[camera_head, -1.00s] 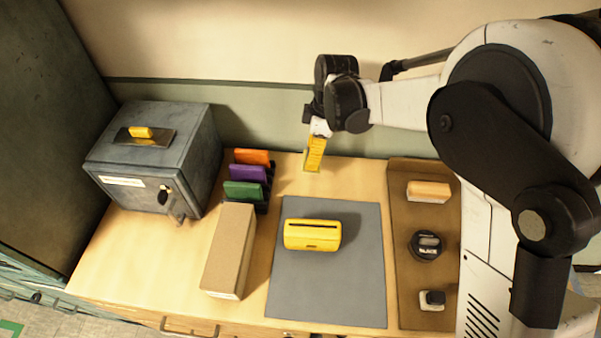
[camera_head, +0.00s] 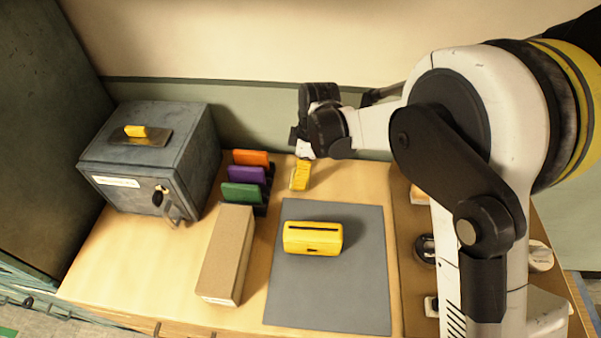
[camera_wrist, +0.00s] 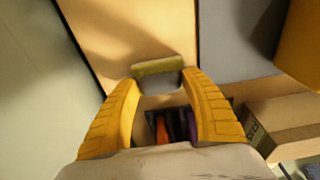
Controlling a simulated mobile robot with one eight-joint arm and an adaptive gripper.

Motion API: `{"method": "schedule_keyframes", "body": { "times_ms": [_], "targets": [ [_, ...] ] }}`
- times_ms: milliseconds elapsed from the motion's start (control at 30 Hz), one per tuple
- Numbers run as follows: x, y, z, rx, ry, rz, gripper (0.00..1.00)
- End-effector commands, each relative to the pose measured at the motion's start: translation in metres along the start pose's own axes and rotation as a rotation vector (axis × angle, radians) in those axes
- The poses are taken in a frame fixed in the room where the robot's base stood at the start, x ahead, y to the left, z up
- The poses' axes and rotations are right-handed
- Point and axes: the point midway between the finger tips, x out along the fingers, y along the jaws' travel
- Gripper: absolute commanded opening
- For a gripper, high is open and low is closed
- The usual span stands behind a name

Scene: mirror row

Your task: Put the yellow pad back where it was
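The yellow pad (camera_wrist: 163,67) shows in the wrist view as an olive-yellow edge over a grey face, between the tips of my two yellow fingers. My gripper (camera_wrist: 164,80) appears shut on it. In the head view my gripper (camera_head: 300,180) points down near the back of the table, right of the rack; the pad is hard to tell from the fingers there. The rack holds an orange pad (camera_head: 251,158), a purple pad (camera_head: 247,175) and a green pad (camera_head: 241,195) in a row. The rack's dark base (camera_head: 262,209) is mostly hidden.
A grey safe (camera_head: 150,165) stands left of the rack. A long cardboard box (camera_head: 226,255) lies in front of the rack. A yellow slotted box (camera_head: 312,239) sits on the grey mat (camera_head: 330,295). My arm covers much of the brown tray (camera_head: 406,300) at right. The wall is close behind.

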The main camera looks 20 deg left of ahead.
Motion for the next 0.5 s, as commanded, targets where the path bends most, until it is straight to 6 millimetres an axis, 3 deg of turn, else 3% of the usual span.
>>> {"method": "schedule_keyframes", "body": {
  "times_ms": [367,500],
  "targets": [
    [-0.002,0.0,0.0,0.0,0.0,0.0,0.71],
    [-0.018,0.0,-0.001,0.001,0.0,0.0,0.71]
  ]
}}
